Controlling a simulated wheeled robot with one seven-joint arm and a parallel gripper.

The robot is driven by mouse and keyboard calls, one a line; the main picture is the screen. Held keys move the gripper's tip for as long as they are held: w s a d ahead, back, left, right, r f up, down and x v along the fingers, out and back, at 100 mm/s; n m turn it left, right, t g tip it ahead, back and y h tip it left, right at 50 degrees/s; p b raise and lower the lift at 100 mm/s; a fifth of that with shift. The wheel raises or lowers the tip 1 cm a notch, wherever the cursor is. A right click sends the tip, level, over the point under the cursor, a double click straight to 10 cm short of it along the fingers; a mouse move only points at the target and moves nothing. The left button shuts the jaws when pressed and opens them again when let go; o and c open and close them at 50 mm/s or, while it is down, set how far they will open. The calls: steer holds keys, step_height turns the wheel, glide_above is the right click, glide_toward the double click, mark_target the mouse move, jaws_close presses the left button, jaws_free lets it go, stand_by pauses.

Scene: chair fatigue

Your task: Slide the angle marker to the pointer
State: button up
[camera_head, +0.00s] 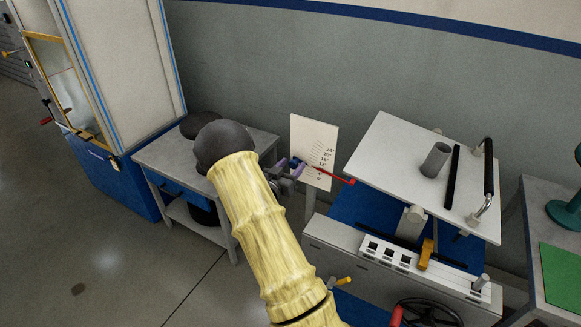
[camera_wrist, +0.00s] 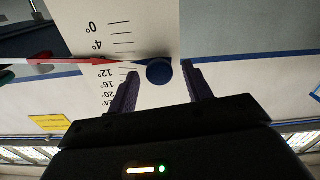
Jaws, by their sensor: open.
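A white scale board (camera_head: 318,135) with printed degree marks stands behind the bench. It also fills the upper middle of the wrist view (camera_wrist: 85,15), upside down. A red pointer (camera_head: 333,175) crosses the scale; in the wrist view the pointer (camera_wrist: 65,60) comes in from the left, between the 4° and 12° marks. The angle marker's round blue knob (camera_wrist: 159,72) is at the edge of the board, right of the pointer tip in the wrist view. My gripper (camera_wrist: 160,68) is open, with a purple finger on each side of the knob. Contact cannot be told.
A tilting white plate (camera_head: 390,150) with a grey cylinder (camera_head: 435,160) and a black handle (camera_head: 488,170) is right of the board. A grey side table (camera_head: 165,158) stands to the left.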

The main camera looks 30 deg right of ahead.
steer(key=b+v, duration=0.1)
steer(key=v, duration=1.6)
steer(key=shift+w, duration=0.1)
steer(key=a+n+y, duration=0.5)
steer(key=a+y, duration=0.4)
steer(key=y, duration=0.4)
steer(key=s+a+r+n+g+y, duration=0.1)
steer(key=s+r+n+g, duration=0.15)
steer(key=s, duration=0.55)
steer(key=s+r+n+g+y, duration=0.1)
steer(key=s+n+g+y, duration=0.2)
steer(key=s, duration=0.6)
step_height(320, 180, up, 13)
steer(key=h+p, duration=0.1)
steer(key=p, duration=1.1)
steer(key=shift+w+a+f+g, duration=0.25)
steer(key=shift+w+g, duration=0.05)
steer(key=shift+g, duration=0.05)
